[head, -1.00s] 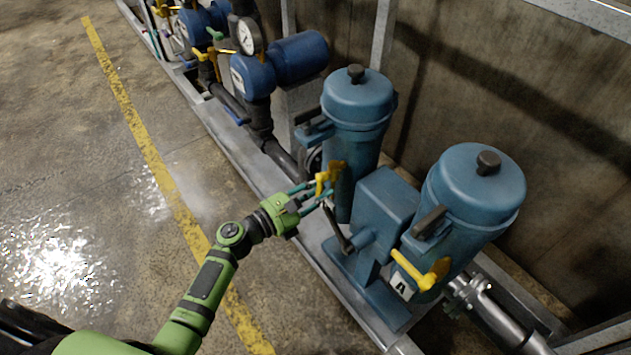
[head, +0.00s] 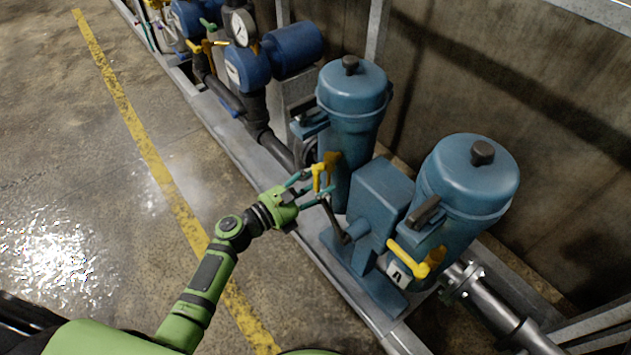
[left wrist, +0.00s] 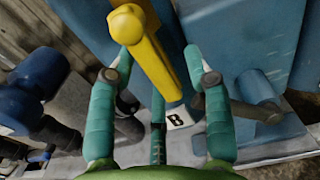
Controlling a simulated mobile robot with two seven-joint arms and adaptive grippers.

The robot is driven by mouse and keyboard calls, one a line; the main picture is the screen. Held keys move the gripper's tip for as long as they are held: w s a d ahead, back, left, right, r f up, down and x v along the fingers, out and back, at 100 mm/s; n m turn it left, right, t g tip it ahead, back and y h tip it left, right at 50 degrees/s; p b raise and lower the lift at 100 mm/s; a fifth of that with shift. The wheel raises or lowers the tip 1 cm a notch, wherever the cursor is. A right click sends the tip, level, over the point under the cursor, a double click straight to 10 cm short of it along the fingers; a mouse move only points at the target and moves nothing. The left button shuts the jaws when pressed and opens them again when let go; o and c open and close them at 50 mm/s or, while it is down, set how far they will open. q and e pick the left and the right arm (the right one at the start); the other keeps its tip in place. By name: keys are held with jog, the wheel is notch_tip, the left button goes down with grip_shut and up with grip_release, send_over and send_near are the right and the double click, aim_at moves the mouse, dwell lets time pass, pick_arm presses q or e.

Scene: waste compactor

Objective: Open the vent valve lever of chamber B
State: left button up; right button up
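The yellow vent valve lever of chamber B (head: 321,178) sits low on the front of the rear blue canister (head: 353,100). In the left wrist view the lever (left wrist: 152,62) runs down from the top between my fingers, above a white label B (left wrist: 178,118). My left gripper (head: 314,184) is open, with its teal fingers on either side of the lever. The wrist view shows gaps beside the lever; whether a finger touches it I cannot tell. My right gripper is not in view.
The chamber A canister (head: 468,185) with its own yellow lever (head: 418,260) stands at right. Blue pump units (head: 270,62) stand behind. The floor left of the skid is clear.

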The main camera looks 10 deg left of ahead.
pick_arm(q)
jog(key=shift+s+a, duration=0.1)
jog(key=v, duration=1.1)
jog(key=shift+s+a, duration=0.3)
jog(key=shift+f, duration=0.1)
